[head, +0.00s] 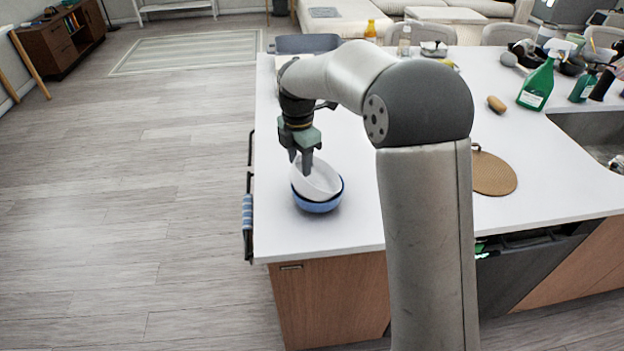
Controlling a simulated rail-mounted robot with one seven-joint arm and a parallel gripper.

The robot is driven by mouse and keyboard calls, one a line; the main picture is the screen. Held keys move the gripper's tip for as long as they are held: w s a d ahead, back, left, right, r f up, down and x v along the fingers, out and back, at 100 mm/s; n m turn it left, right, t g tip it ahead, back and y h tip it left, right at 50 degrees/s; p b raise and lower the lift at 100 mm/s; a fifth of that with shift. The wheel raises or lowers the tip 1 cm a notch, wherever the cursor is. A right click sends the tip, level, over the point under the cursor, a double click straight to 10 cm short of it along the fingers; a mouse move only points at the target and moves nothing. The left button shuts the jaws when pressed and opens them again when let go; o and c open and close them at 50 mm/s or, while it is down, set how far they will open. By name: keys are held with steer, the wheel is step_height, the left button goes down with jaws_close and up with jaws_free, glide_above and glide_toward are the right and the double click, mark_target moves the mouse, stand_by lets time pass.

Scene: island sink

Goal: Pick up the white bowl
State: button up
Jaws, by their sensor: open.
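The white bowl (321,181) sits tilted inside a blue bowl (318,206) near the left front corner of the white island top (290,232). My gripper (300,168) points down at the bowl's back left rim, with its fingers apart. One fingertip overlaps the white bowl's inside in the picture; I cannot tell whether it touches. The far part of the white bowl's rim is partly hidden behind the fingers.
A towel (247,213) hangs on the left side rail. The counter's front left is clear.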

jaws_close()
stand_by(0.3)
